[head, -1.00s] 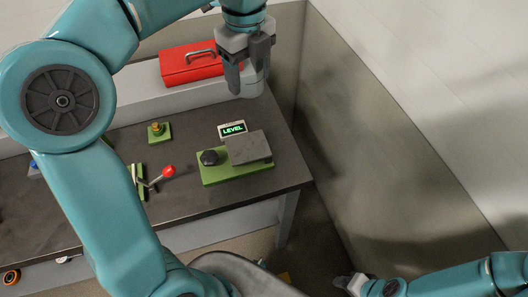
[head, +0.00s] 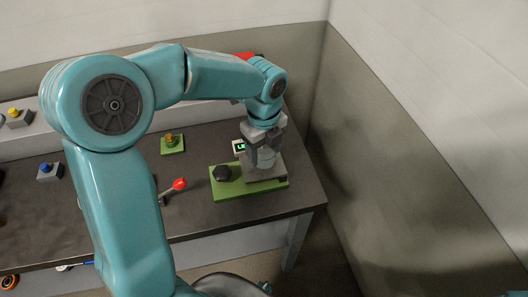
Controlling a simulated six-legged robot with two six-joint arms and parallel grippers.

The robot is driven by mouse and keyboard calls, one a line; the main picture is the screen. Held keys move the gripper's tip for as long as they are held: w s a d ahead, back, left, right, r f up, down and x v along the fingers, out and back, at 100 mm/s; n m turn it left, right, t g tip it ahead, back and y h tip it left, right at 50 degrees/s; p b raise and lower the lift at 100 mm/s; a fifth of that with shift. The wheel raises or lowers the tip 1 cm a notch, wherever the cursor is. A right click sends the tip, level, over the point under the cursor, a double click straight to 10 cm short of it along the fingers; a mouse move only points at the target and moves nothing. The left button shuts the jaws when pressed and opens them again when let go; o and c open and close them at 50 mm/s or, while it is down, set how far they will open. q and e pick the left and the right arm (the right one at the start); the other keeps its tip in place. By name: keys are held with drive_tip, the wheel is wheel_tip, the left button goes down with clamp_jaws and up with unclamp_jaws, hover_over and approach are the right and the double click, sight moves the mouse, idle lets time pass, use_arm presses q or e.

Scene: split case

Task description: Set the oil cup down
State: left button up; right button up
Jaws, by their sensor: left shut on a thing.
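My left gripper (head: 265,152) points down over the grey block (head: 275,175) on the green base plate (head: 230,190). It is shut on a small pale grey cylinder, which I take to be the oil cup (head: 266,158). The fingers hide part of the cup. The cup stands about upright at the block's top; I cannot tell whether it touches it. A black knob (head: 222,173) sits on the plate left of the block. My right gripper is out of view.
A small display (head: 239,147) stands behind the plate, partly hidden by the gripper. A red-knobbed lever (head: 180,184) and a green button base (head: 172,149) are to the left on the dark bench (head: 120,180). A wall rises to the right.

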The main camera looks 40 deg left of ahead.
use_arm(q)
drive_tip(key=shift+a+f, duration=0.15)
drive_tip(key=shift+f, duration=0.55)
drive_tip(key=shift+d+r, duration=0.1)
drive_tip(key=shift+d, duration=0.1)
drive_tip(key=o, duration=0.6)
drive_tip(key=shift+a+f, duration=0.1)
drive_tip(key=shift+f, duration=0.15)
drive_tip(key=o, duration=0.4)
drive_tip(key=shift+o, duration=0.2)
drive_tip(key=shift+r, duration=0.1)
